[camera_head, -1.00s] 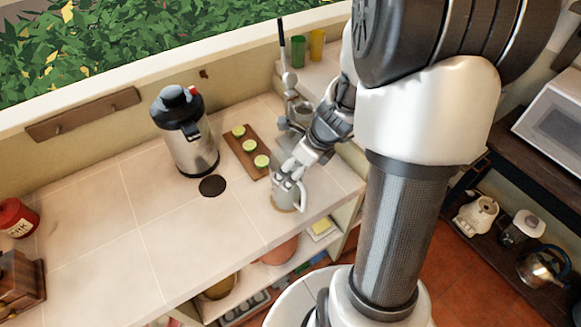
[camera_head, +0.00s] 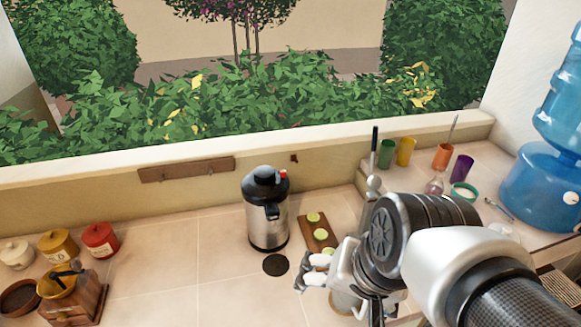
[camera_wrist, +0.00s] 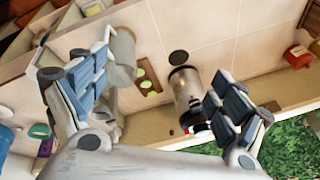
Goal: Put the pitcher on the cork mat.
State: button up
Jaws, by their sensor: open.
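The pale grey metal pitcher (camera_wrist: 122,58) shows in the wrist view beyond and beside the left finger, on the counter and partly hidden by that finger. In the head view it is mostly hidden behind my gripper (camera_head: 318,277). The cork mat cannot be made out clearly now; in the earlier head view its tan edge shows under the pitcher's base. In the wrist view my gripper (camera_wrist: 165,105) has its fingers wide apart, with nothing between them. It is open and empty above the counter.
A steel pump dispenser (camera_head: 267,212) stands behind a dark round disc (camera_head: 276,264). A wooden board (camera_head: 318,234) with lime slices lies to its right. Canisters (camera_head: 100,240) and a grinder (camera_head: 73,296) are at left; cups (camera_head: 406,151) and a water jug (camera_head: 548,188) at right. The counter's left middle is clear.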

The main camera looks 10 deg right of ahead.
jog(key=s+n, duration=0.1)
jog(key=n, duration=0.1)
jog(key=s+r+n, duration=0.1)
jog(key=n, duration=0.1)
jog(key=s+n, duration=0.1)
jog(key=shift+s+a+r+n+h, duration=0.1)
jog(key=shift+s+r+n+h, duration=0.1)
jog(key=shift+s+n+h, duration=0.15)
jog(key=shift+w, duration=0.1)
